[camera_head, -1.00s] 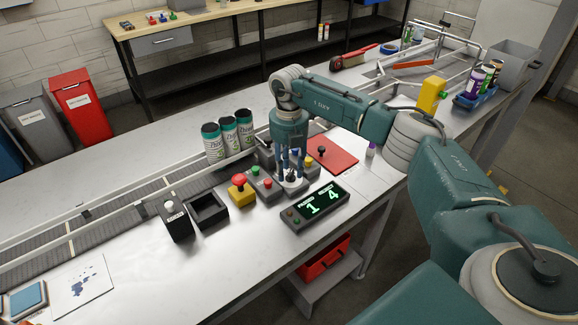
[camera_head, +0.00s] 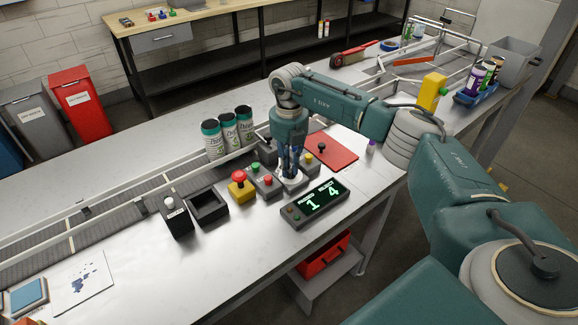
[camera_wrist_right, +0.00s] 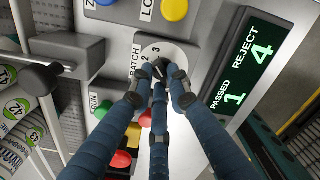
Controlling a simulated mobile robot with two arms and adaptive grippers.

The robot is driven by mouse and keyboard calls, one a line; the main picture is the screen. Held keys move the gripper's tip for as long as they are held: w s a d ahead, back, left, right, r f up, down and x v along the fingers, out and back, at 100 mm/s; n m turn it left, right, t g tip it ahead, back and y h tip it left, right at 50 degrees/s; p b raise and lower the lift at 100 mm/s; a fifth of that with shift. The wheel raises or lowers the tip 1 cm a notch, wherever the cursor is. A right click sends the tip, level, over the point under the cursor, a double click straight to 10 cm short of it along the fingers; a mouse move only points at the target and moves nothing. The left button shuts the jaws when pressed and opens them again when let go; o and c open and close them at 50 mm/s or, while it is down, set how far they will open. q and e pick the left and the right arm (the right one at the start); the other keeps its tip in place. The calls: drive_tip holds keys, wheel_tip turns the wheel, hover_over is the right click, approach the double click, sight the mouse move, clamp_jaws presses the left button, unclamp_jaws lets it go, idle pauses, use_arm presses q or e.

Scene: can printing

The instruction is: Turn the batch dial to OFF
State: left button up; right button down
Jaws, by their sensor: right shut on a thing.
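The batch dial is a small dark knob (camera_wrist_right: 160,68) on a round pale plate (camera_wrist_right: 181,52) in the right wrist view. The figures 2 and 3 show on the plate; I cannot read OFF, and the fingers hide part of the knob. In the head view the pale dial base (camera_head: 293,183) sits on the bench under my right gripper (camera_head: 291,172). The right gripper points down with its blue fingers closed around the knob; it also shows in the right wrist view (camera_wrist_right: 157,82). My left gripper is not in view.
The display (camera_head: 315,204) reads PASSED 1, REJECT 4. The red mushroom button on a yellow box (camera_head: 241,188) and the green and red RUN buttons (camera_head: 262,180) are left of the dial. Three cans (camera_head: 229,133) stand behind.

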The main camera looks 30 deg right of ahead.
drive_tip(key=n+b, duration=0.1)
drive_tip(key=n, duration=0.2)
drive_tip(key=shift+w, duration=0.1)
drive_tip(key=n+b, duration=0.1)
drive_tip(key=n, duration=0.2)
drive_tip(key=shift+r+n, duration=0.1)
drive_tip(key=shift+n, duration=0.2)
drive_tip(key=n+b, duration=0.1)
drive_tip(key=n, duration=0.8)
drive_tip(key=n+b, duration=0.1)
drive_tip(key=n, duration=0.1)
drive_tip(key=shift+s+d+n, duration=0.1)
drive_tip(key=shift+s+n, duration=0.1)
drive_tip(key=shift+n, duration=0.2)
drive_tip(key=shift+s+r+n+b, duration=0.1)
drive_tip(key=shift+n+b, duration=0.35)
drive_tip(key=shift+n, duration=1.85)
drive_tip(key=c, duration=1.6)
unclamp_jaws()
drive_tip(key=shift+c, duration=0.2)
drive_tip(key=shift+d, duration=0.1)
